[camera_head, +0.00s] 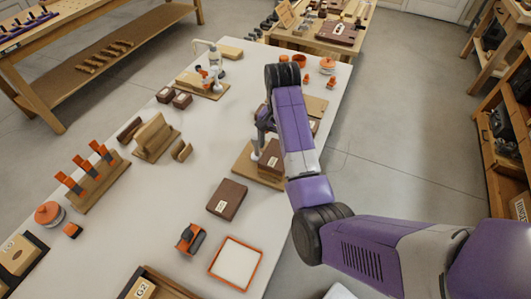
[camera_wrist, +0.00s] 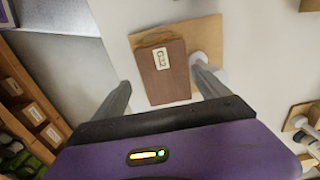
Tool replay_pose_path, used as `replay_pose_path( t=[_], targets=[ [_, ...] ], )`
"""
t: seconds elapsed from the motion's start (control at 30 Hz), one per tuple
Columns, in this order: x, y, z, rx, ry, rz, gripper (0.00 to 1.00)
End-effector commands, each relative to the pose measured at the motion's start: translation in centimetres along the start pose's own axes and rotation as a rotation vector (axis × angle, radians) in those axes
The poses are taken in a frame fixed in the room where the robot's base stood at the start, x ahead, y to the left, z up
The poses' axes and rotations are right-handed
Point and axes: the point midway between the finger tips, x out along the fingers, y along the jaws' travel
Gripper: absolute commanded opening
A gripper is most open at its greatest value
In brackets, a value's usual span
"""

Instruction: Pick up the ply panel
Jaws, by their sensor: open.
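A flat tan wooden panel (camera_head: 243,172), which looks like the ply panel, lies on the white table at its right side; it also shows in the wrist view (camera_wrist: 209,34). A brown block (camera_head: 270,172) rests over it, and in the wrist view this block (camera_wrist: 168,82) bears a white label that seems to read G32. My gripper (camera_wrist: 161,80) is open above the block and panel, one finger to each side. My arm hides part of the panel in the head view.
Another brown block (camera_head: 227,200), an orange-rimmed white tray (camera_head: 236,263) and an orange-and-dark tool (camera_head: 190,238) are nearer on the table. Wooden racks (camera_head: 155,137) stand to the left. The table (camera_head: 150,215) is bare between them.

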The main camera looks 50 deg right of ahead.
Motion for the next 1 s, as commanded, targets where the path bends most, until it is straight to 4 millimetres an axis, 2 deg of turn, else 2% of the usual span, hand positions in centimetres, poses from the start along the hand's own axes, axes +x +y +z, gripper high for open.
replay_pose_path(
  t=[0.13,0.47,0.7,1.0],
  targets=[
    [0.5,0.2,0.2,0.004,-0.007,0.006,0.85],
    [3.6,0.2,0.2,0.003,-0.007,0.007,0.85],
    [7.0,0.2,0.2,0.002,-0.008,0.007,0.85],
    [7.9,0.2,0.2,0.003,-0.006,0.004,0.85]
  ],
)
